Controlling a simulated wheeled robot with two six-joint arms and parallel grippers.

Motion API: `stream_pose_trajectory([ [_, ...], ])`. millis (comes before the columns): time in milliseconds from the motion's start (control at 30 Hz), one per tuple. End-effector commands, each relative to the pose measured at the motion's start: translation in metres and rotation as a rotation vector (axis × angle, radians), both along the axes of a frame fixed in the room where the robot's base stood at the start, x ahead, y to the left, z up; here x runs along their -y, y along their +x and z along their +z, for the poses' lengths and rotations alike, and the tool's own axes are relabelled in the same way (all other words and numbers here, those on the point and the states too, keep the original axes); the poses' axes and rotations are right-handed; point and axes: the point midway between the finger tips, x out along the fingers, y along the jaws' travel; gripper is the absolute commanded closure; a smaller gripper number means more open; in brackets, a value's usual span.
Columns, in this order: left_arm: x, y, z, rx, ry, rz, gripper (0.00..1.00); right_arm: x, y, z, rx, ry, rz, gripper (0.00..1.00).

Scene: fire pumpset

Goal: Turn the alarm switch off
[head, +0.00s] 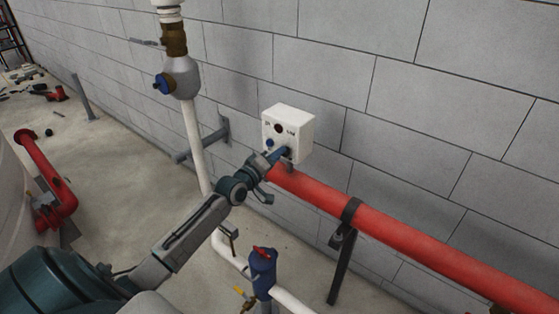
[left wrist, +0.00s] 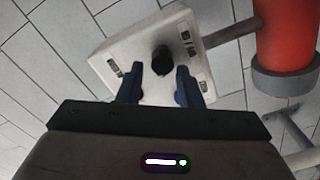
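A white alarm box (head: 296,128) is fixed to the grey block wall, just above the end of a red pipe. Its front carries small dark parts and a blue one. In the left wrist view the box (left wrist: 185,28) shows a black round switch knob (left wrist: 162,59) standing out from its face. My left gripper (head: 283,152) is at the lower front of the box. In the left wrist view its two blue fingers (left wrist: 160,86) are apart, with the knob just beyond and between their tips. Nothing is held between them. My right gripper is not in view.
The red pipe (head: 400,236) runs along the wall to the lower right, on a black support (head: 341,262). A white vertical pipe (head: 193,135) stands left of the box. A blue valve (head: 262,270) is below. The floor at left is partly open.

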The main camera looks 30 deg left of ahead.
Motion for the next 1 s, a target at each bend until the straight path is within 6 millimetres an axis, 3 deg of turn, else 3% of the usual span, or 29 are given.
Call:
stream_pose_trajectory([
  [200,0.001,0.020,-0.001,-0.001,0.000,0.003,0.67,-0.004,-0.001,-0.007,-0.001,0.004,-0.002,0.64],
  [567,0.001,0.023,0.000,-0.002,0.000,0.001,0.67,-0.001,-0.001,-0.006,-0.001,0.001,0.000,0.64],
  [733,0.002,0.023,0.000,-0.002,0.000,0.001,1.00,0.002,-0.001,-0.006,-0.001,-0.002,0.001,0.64],
  [1000,0.002,0.023,0.000,0.001,0.008,0.001,1.00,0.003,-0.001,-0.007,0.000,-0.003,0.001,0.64],
])
